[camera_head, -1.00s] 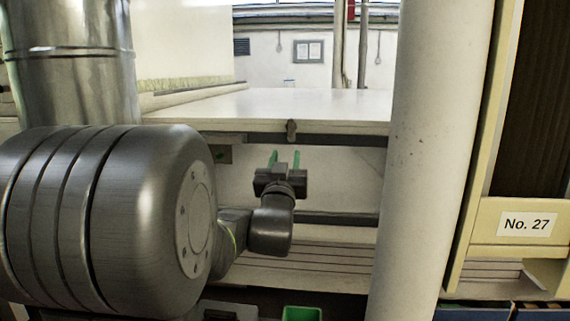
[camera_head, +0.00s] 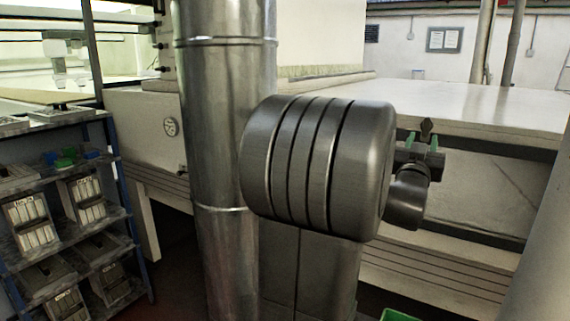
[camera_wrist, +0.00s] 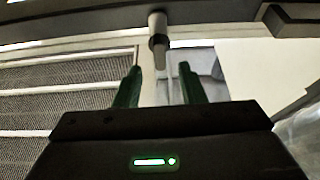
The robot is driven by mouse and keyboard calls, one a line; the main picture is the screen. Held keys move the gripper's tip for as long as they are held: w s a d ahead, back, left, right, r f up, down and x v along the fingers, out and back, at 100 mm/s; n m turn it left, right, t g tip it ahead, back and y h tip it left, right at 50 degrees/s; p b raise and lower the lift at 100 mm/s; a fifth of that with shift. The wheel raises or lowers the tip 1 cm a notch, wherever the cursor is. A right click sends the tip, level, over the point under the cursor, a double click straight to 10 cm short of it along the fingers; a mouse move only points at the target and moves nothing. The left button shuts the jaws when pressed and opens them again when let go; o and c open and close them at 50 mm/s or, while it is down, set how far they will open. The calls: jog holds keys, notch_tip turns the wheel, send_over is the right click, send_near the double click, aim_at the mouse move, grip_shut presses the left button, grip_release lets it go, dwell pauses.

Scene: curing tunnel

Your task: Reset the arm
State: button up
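My gripper (camera_head: 422,143) shows at the right of the head view, partly hidden behind my large dark grey arm joint. Its two green fingers point up, in front of the pale machine's bench (camera_head: 470,104). In the wrist view my gripper (camera_wrist: 158,88) has its green fingers standing apart with a clear gap. Nothing is held between them. A pale rod with a dark collar (camera_wrist: 157,42) appears beyond the fingertips; I cannot tell how far off it is.
A shelf rack (camera_head: 65,210) with trays and small boxes stands at the left. A shiny metal pipe (camera_head: 226,150) rises left of my arm. A pale column (camera_head: 545,240) is at the right edge. A green bin (camera_head: 398,315) shows at the bottom.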

aim_at(426, 127)
jog(key=p+x, duration=0.1)
jog(key=x, duration=0.5)
jog(key=shift+w+d+r, duration=0.25)
jog(key=shift+w, duration=0.05)
jog(key=shift+w+r+p, duration=0.1)
jog(key=shift+w+p, duration=0.1)
jog(key=shift+p, duration=0.35)
jog(key=shift+s+m+p, duration=0.15)
jog(key=shift+m+p, duration=0.2)
jog(key=shift+m, duration=0.05)
jog(key=shift+f+b, duration=0.25)
jog(key=shift+b, duration=0.1)
